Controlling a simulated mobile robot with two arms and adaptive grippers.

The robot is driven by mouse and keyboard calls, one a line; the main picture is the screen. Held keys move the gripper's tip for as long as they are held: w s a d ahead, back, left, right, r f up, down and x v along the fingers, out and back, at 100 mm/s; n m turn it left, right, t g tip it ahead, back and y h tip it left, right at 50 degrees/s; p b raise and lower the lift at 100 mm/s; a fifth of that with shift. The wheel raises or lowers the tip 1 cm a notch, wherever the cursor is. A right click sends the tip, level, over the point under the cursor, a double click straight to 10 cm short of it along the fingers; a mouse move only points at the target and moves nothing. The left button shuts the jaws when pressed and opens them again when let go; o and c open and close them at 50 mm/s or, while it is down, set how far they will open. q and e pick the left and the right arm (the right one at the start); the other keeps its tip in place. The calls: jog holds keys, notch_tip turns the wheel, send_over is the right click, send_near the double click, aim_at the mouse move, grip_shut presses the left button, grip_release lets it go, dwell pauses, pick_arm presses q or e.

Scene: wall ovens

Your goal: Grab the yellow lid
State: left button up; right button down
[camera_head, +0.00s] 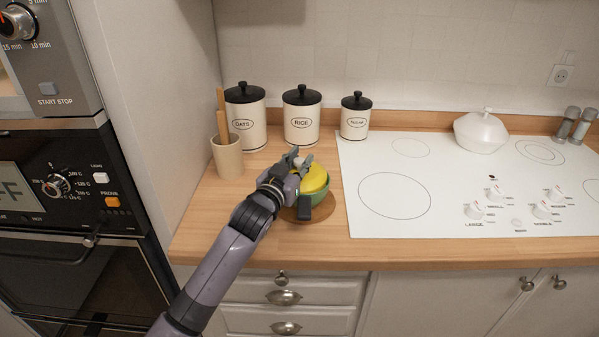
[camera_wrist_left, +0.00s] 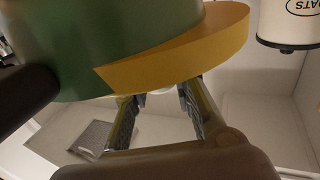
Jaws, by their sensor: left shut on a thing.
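The yellow lid (camera_head: 317,178) sits tilted on a green pot (camera_head: 321,192) with a dark handle (camera_head: 305,207) on the wooden counter. My left gripper (camera_head: 293,161) is at the lid's upper left in the head view and covers part of it. In the left wrist view the yellow lid (camera_wrist_left: 200,50) is askew against the green pot (camera_wrist_left: 105,35). The fingers of my left gripper (camera_wrist_left: 158,93) are shut on the pale knob of the lid. My right gripper is not in view.
Oats (camera_head: 246,115), rice (camera_head: 301,117) and smaller (camera_head: 355,118) canisters stand behind the pot. A utensil holder (camera_head: 227,156) is at the left. A white hob (camera_head: 440,180) lies to the right, with a white lidded dish (camera_head: 480,133) at its back.

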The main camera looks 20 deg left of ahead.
pick_arm(q)
grip_shut()
jog(key=shift+r, duration=0.1)
